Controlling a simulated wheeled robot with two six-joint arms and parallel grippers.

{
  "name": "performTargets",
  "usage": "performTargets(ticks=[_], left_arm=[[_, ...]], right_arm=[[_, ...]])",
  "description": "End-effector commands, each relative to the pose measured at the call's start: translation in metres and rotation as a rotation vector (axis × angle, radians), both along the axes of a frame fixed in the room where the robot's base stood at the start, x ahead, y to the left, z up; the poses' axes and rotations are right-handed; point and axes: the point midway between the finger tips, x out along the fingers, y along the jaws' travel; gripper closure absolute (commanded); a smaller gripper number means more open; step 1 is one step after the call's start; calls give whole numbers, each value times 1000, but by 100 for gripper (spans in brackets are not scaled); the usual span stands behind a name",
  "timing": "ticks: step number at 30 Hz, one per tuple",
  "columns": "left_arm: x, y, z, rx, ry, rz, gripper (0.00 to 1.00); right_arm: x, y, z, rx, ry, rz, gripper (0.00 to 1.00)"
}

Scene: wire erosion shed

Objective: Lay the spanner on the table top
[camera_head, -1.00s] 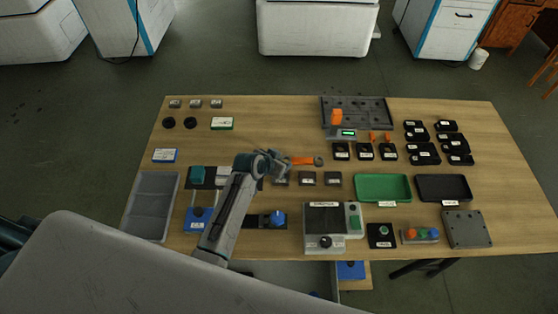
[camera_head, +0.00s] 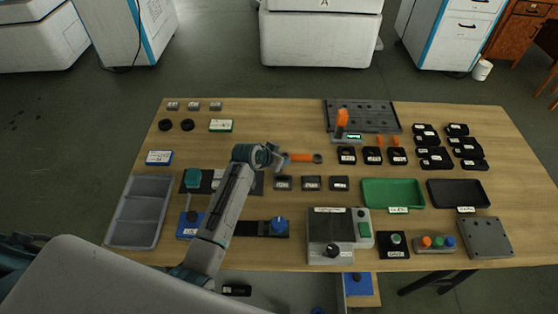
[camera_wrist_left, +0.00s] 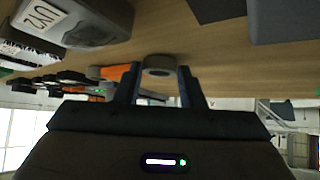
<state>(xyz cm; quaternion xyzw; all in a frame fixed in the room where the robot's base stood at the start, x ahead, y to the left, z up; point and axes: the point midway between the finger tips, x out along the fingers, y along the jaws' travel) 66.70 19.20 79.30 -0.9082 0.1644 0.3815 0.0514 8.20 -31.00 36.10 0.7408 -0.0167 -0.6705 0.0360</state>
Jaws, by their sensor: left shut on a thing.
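The spanner (camera_head: 301,157) has an orange handle and a grey ring end. In the head view it points right from my left gripper (camera_head: 279,158), which is shut on it, above the middle of the wooden table top (camera_head: 270,120). In the left wrist view the spanner's grey ring (camera_wrist_left: 158,64) shows just beyond and between the fingertips of my left gripper (camera_wrist_left: 160,75), close to the table surface. Whether the spanner touches the wood I cannot tell. My right gripper is not in view.
Small dark labelled blocks (camera_head: 312,183) stand just in front of the spanner. A green tray (camera_head: 392,207) and a black tray (camera_head: 458,207) are to the right, a grey slotted plate (camera_head: 375,103) behind.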

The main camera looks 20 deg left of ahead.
Motion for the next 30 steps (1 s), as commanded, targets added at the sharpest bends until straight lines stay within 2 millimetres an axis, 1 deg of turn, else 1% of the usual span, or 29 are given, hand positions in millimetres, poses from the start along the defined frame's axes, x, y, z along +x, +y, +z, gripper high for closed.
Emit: performTargets(ticks=[5,6,8,9,18,22,26,30], left_arm=[[0,0,0,-1,0,1,100],[0,0,-1,0,1,-1,61],[0,0,0,0,1,-1,49],[0,0,0,0,1,-1,42],[0,0,1,0,1,0,42],[-5,2,6,0,1,0,42],[-17,7,19,0,-1,-1,42],[-35,15,38,1,-3,-1,42]], right_arm=[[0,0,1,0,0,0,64],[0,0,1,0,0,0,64],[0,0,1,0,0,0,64],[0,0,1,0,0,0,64],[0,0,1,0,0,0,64],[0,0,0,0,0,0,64],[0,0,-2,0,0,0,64],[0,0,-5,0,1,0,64]])
